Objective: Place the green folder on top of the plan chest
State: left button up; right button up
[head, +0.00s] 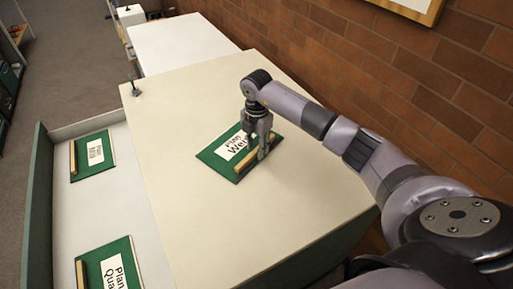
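A green folder (214,154) with a white label reading "Plan We…" and a pale wooden strip along one edge lies on the broad cream top of the plan chest (205,235). My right gripper (264,154) points down at the folder's wooden strip, with its fingers at the strip and partly covering it and the label. Whether the fingers are closed on the strip I cannot tell. My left gripper is not in view.
An open drawer (140,225) at the left holds two more green folders, one farther back (93,174) and one nearer (92,263). A small dark fitting (136,90) stands at the chest's far left corner. A white-topped unit (180,42) stands beyond. A brick wall (350,50) runs along the right.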

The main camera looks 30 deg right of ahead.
notch_tip(320, 180, up, 11)
jog(key=b, duration=0.3)
jog(key=shift+r, duration=0.15)
